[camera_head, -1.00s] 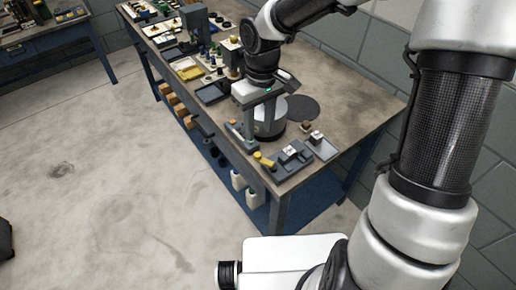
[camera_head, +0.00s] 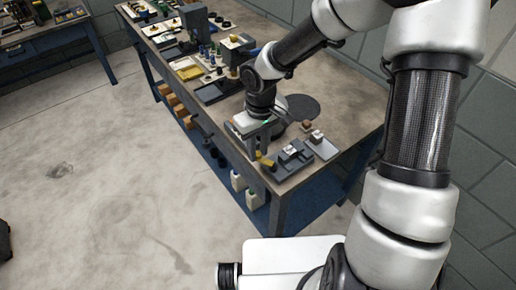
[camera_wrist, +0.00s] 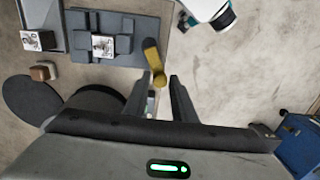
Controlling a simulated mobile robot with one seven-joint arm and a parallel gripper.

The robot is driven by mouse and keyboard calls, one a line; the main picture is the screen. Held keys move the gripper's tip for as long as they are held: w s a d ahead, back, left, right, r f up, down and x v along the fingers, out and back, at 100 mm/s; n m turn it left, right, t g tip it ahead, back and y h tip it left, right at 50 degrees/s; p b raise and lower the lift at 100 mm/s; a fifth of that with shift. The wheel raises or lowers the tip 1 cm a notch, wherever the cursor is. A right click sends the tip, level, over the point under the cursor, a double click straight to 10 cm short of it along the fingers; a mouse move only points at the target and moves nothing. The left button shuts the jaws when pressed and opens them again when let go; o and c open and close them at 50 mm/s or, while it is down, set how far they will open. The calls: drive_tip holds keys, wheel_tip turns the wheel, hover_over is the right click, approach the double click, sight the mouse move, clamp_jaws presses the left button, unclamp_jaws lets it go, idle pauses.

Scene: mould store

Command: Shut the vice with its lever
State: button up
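The dark grey vice (camera_head: 292,153) sits near the front corner of the bench. In the wrist view the vice (camera_wrist: 78,47) is at the upper left, with a small white-topped block (camera_wrist: 103,46) between its jaws. Its yellow lever (camera_wrist: 153,58) sticks out at the vice's right side; in the head view the lever (camera_head: 266,162) is partly hidden by my gripper. My gripper (camera_wrist: 161,88) is open and empty.
A light tray (camera_head: 322,147) with a small block stands beside the vice. Trays and tools crowd the bench's far end. The floor (camera_head: 110,180) in front of the bench is clear.

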sight(258, 154)
clamp_jaws()
drive_tip(key=shift+s+a+r+n, duration=0.1)
drive_tip(key=shift+s+n, duration=0.1)
drive_tip(key=shift+n, duration=0.2)
drive_tip(key=shift+s+a+n+p, duration=0.15)
drive_tip(key=shift+n+p, duration=0.15)
drive_tip(key=shift+n, duration=0.2)
drive_tip(key=shift+o, duration=2.1)
unclamp_jaws()
wheel_tip(258, 154, up, 17)
drive_tip(key=p, duration=0.2)
drive_tip(key=shift+w+d, duration=0.2)
drive_tip(key=shift+d, duration=0.1)
drive_tip(key=shift+r, duration=0.1)
